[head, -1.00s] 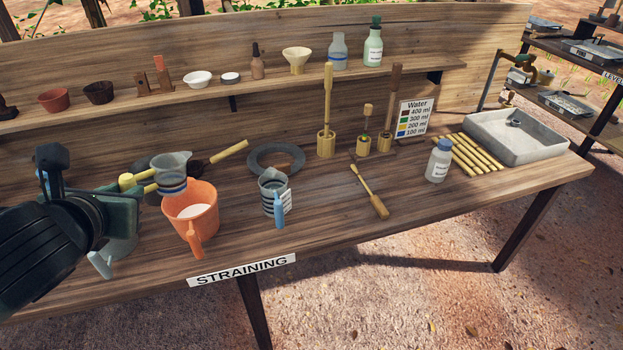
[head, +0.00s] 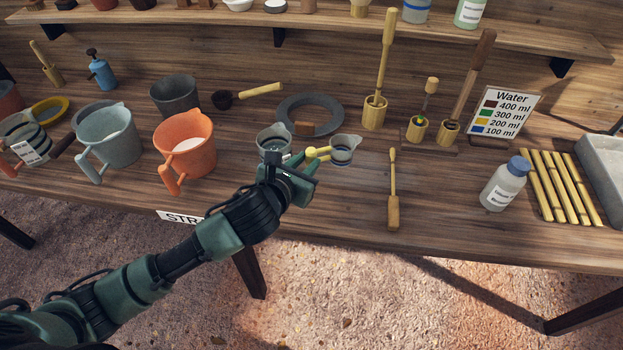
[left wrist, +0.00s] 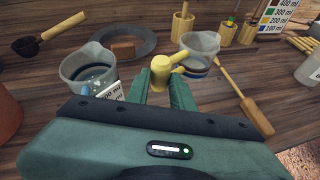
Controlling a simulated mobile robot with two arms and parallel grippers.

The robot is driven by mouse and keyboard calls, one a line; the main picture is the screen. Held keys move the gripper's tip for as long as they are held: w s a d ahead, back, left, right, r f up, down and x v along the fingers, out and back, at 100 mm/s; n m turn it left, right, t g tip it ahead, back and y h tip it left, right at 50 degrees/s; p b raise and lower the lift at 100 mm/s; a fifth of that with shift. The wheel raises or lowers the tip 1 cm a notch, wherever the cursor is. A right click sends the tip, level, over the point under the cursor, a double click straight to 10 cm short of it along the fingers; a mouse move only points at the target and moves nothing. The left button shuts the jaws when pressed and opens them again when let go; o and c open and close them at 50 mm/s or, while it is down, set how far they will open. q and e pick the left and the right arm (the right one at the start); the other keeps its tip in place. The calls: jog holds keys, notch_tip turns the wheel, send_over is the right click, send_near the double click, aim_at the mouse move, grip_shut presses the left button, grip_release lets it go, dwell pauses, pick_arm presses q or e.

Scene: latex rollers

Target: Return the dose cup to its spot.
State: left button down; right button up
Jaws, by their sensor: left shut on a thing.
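The dose cup (head: 343,152) is a small clear cup with dark and blue bands and a yellow handle (head: 318,152). My left gripper (head: 303,168) is shut on that handle, with the cup out to its right. The cup also shows in the left wrist view (left wrist: 200,48), upright or nearly so; whether it touches the table is unclear. A larger clear measuring jug (head: 272,138) stands just left of the cup, partly hidden by my gripper. In the left wrist view this jug (left wrist: 88,68) bears a white label. My right gripper is out of view.
A grey ring (head: 330,103) with a brown block lies behind the cup. An orange bucket (head: 187,137) and a grey-green bucket (head: 106,135) stand left. A wooden-handled tool (head: 393,200) and a blue-capped bottle (head: 503,187) are right. Bare tabletop lies between cup and tool.

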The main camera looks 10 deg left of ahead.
pick_arm(q)
jog(key=shift+h, duration=0.3)
jog(key=f, duration=0.2)
jog(key=f+b, duration=0.1)
jog(key=f, duration=0.2)
jog(key=s+d+f+b, duration=0.1)
jog(key=f, duration=0.2)
jog(key=shift+f, duration=0.3)
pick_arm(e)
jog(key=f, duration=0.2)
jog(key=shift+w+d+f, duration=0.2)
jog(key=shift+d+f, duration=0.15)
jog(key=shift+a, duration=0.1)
pick_arm(q)
jog(key=shift+f, duration=0.15)
jog(key=shift+f+b, duration=0.45)
jog(key=shift+b, duration=0.05)
jog(key=c, duration=1.1)
grip_release()
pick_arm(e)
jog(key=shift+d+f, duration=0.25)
